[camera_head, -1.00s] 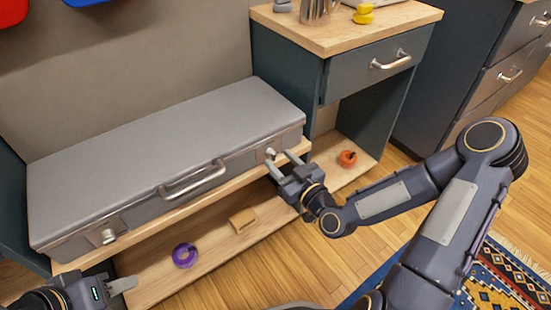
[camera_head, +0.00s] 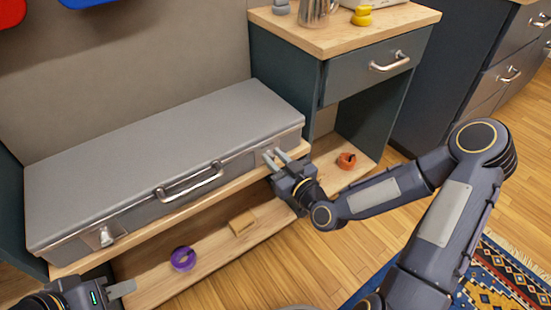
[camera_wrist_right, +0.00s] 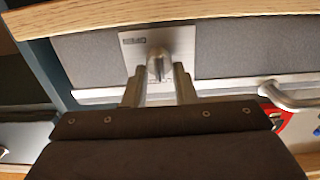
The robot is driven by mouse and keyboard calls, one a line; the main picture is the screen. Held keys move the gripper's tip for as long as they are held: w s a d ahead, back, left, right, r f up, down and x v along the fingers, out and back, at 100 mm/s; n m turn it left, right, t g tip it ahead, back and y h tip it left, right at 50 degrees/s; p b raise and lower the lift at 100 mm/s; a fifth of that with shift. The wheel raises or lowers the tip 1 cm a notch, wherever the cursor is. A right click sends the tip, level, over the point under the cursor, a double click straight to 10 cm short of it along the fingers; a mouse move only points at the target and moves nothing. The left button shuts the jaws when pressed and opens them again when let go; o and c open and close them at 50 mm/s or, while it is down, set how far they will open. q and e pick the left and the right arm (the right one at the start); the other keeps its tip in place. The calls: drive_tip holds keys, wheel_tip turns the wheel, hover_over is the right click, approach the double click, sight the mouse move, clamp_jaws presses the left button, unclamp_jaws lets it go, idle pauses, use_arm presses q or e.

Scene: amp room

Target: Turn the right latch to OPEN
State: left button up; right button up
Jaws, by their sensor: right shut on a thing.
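A grey case (camera_head: 165,150) lies closed on the wooden shelf, with a handle (camera_head: 190,181) on its front. The left latch (camera_head: 106,236) shows near the case's left front. The right latch (camera_wrist_right: 158,66) is a small metal knob on a square plate in the right wrist view. My right gripper (camera_head: 274,157) is at the right end of the case front, its fingers shut on the right latch and hiding it in the head view. The fingers also show in the right wrist view (camera_wrist_right: 158,82). My left gripper (camera_head: 122,288) is at the lower left, apart from the case; its opening is unclear.
A purple ring (camera_head: 183,258) and a wooden block (camera_head: 242,222) lie on the lower shelf. An orange object (camera_head: 346,161) sits on the shelf at right. A desk with a drawer (camera_head: 370,70) stands right of the case. Wooden floor lies in front.

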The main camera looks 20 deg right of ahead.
drive_tip(key=shift+m, duration=0.3)
drive_tip(key=m, duration=0.8)
drive_tip(key=shift+w+d+f+b, duration=0.15)
drive_tip(key=shift+d+b, duration=0.2)
drive_tip(key=shift+d+f+m+p, duration=0.1)
drive_tip(key=shift+f+m+p, duration=0.1)
drive_tip(key=shift+m, duration=2.15)
drive_tip(key=shift+d+f+m+p, duration=0.1)
drive_tip(key=shift+f+m+p, duration=0.1)
drive_tip(key=shift+m, duration=2.15)
drive_tip(key=o, duration=1)
drive_tip(key=shift+c, duration=0.2)
